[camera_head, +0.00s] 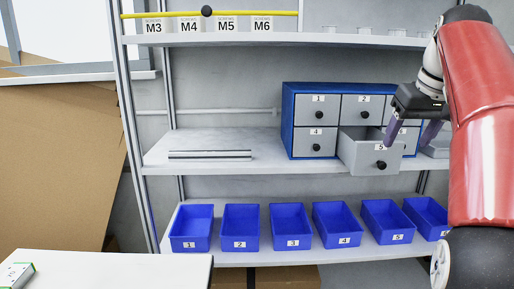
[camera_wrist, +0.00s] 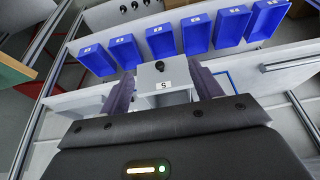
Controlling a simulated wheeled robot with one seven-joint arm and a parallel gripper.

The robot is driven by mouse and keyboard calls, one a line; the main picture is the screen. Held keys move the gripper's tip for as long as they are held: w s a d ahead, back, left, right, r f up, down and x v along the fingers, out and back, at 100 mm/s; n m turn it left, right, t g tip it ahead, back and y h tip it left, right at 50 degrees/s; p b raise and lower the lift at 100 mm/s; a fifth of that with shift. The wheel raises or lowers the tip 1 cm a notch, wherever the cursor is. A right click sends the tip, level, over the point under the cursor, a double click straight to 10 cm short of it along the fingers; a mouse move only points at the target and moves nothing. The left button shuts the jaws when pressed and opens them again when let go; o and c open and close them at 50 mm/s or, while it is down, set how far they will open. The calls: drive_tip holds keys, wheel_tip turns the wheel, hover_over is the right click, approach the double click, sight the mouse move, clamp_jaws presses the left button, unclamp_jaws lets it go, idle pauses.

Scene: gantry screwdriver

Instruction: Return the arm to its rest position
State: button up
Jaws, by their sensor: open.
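My red arm (camera_head: 485,120) reaches down from the upper right in the head view. My gripper (camera_head: 412,132) is open, with its two dark purple fingers pointing down by the right side of a small drawer cabinet (camera_head: 287,120). Drawer 5 (camera_head: 372,158) is pulled out of the cabinet; the other visible drawers look shut. In the wrist view, the drawer 5 front (camera_wrist: 160,78) with its dark knob shows between the spread fingers (camera_wrist: 162,92). I see nothing held. The arm and gripper hide the cabinet's right part.
Several blue bins (camera_head: 290,227) stand in a row on the lower shelf. A flat grey item (camera_head: 210,155) lies on the middle shelf. A yellow rail (camera_head: 165,15) runs above the top shelf's M3 to M6 labels. A white table (camera_head: 110,270) is at lower left.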

drive_tip(key=s+a+f, duration=0.7)
drive_tip(key=s+f, duration=0.3)
drive_tip(key=f, duration=0.3)
drive_tip(key=s+a+f+t, duration=0.1)
drive_tip(key=s+a+f, duration=0.7)
drive_tip(key=s+f, duration=0.3)
wheel_tip(320, 180, down, 3)
drive_tip(key=shift+s+f, duration=0.2)
drive_tip(key=shift+s, duration=0.1)
